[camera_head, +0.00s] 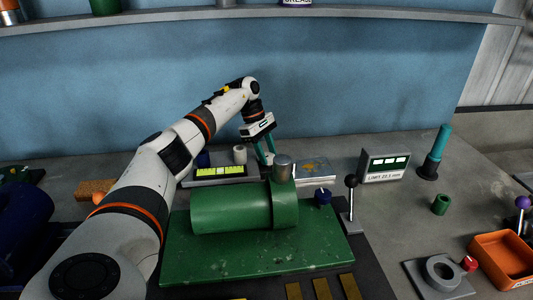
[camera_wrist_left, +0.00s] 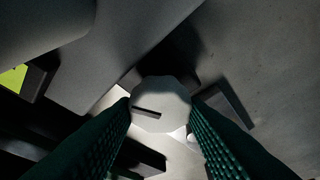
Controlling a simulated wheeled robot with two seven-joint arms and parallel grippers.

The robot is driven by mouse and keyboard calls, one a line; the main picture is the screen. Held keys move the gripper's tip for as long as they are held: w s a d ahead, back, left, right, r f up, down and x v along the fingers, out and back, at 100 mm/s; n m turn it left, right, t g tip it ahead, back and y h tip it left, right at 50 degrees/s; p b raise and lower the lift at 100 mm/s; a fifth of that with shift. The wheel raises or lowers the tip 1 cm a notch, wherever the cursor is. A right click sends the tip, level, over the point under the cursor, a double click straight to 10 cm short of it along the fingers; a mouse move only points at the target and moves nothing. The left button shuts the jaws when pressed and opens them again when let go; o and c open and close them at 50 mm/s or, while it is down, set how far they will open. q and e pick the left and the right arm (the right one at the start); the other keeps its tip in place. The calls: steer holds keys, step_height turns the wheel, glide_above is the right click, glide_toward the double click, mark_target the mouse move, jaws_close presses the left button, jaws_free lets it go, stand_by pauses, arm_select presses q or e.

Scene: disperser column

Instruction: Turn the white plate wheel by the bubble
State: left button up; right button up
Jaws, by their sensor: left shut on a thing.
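My left gripper (camera_head: 266,160) reaches down behind the green machine, with its teal fingers close together. In the left wrist view its two ribbed fingers (camera_wrist_left: 160,118) are on either side of a pale, faceted wheel (camera_wrist_left: 162,104) with a dark slot mark, and are shut on it. In the head view the held wheel is hidden by the fingers and the machine. The yellow-green bubble level (camera_head: 220,170) lies left of the gripper; its edge shows at the left of the wrist view (camera_wrist_left: 12,78). A white cylinder (camera_head: 240,155) stands behind the level, left of the fingers. My right gripper is not in view.
The green machine (camera_head: 230,208) with a metal post (camera_head: 283,168) stands in front of the gripper. A blue knob (camera_head: 322,197) and a black-ball lever (camera_head: 351,182) are to its right. A limit display (camera_head: 385,165) stands further right. An orange tray (camera_head: 505,258) is at far right.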

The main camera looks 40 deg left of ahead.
arm_select(q)
steer(key=shift+w+r+m, duration=0.1)
steer(key=shift+r+m, duration=0.05)
steer(key=shift+m, duration=0.35)
steer(key=o, duration=0.7)
steer(key=v, duration=1.2)
steer(key=shift+w+a, duration=0.1)
